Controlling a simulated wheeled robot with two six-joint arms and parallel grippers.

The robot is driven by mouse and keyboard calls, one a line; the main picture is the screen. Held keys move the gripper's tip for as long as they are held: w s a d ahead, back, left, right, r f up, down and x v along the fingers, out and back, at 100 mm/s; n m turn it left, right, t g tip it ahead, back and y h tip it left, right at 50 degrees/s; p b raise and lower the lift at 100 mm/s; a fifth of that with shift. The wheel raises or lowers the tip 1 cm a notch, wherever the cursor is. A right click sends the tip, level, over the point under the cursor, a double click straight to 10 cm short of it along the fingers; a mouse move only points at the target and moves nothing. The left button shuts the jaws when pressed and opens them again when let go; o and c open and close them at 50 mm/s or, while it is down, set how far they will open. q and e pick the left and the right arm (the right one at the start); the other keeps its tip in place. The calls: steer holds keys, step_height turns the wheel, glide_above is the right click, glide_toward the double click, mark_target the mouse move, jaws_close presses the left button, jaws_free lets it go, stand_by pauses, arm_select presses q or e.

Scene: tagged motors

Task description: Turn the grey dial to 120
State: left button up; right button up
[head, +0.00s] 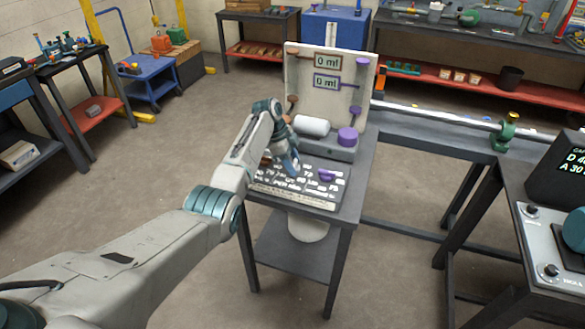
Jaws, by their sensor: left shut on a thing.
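A dial panel (312,196) with white number markings lies at the front of a small dark stand. A purple dial (326,176) shows on its right half. My left gripper (290,168) reaches down onto the panel's left-middle part and is shut on a dial there. The gripper hides most of that dial, so I cannot make out its colour or the number it points to. I cannot pick out a grey dial clearly. My right gripper is not in view.
Behind the panel stands a pale upright board (350,100) with two displays (327,63) reading 0 ml. A white cylinder (312,126) and a purple knob (347,136) are in front of it. A black display box (566,165) sits on a table at right.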

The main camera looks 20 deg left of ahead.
arm_select(q)
steer(key=shift+w+m+g+b, duration=0.1)
steer(key=shift+m+g+b, duration=0.2)
steer(key=shift+m+b, duration=0.45)
steer(key=o, duration=1)
steer(key=shift+a+r, duration=0.25)
steer(key=shift+r, duration=0.2)
steer(key=b+v, duration=0.3)
steer(key=v, duration=0.7)
steer(key=shift+d, duration=0.15)
